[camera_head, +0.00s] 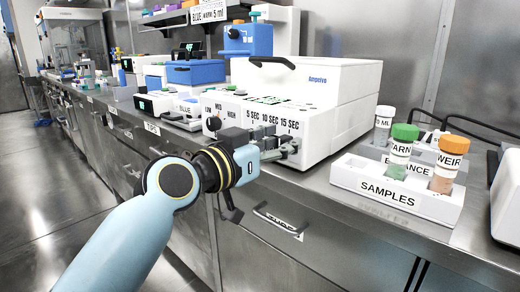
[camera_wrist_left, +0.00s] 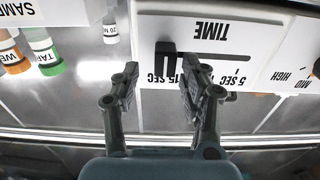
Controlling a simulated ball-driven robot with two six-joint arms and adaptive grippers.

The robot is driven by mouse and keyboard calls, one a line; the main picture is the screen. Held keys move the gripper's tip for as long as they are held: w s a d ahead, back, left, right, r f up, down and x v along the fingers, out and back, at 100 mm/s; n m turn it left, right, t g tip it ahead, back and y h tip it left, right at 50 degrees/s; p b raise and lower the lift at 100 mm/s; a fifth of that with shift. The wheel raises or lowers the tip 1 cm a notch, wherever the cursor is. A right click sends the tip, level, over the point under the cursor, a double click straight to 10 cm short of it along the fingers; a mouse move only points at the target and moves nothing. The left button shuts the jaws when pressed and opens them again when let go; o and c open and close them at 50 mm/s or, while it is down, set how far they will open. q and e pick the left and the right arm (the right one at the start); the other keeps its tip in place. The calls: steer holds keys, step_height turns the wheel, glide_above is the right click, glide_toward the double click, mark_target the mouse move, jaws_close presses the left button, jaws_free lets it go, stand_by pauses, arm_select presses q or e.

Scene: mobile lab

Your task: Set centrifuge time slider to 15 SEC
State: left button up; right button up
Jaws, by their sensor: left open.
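The white centrifuge (camera_head: 330,88) stands on the bench, its front panel marked 5 SEC, 10 SEC and 15 SEC. In the left wrist view, which is upside down, the TIME slot (camera_wrist_left: 215,55) is a dark line with a black slider knob (camera_wrist_left: 165,58) at its left end, by the 15 SEC label. My left gripper (camera_head: 285,150) is open in front of the panel's lower right part. Its fingers (camera_wrist_left: 162,72) sit on either side of the knob in the picture; I cannot tell whether they touch it. The 10 SEC label is hidden there by a finger.
A white SAMPLES rack (camera_head: 385,190) with capped tubes, including a green-capped one (camera_head: 402,146) and an orange-capped one (camera_head: 447,165), stands right of the centrifuge. A drawer handle (camera_head: 278,219) lies below the bench edge. Blue and white devices crowd the bench to the left.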

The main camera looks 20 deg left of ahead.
arm_select(q)
steer(key=v, duration=1.1)
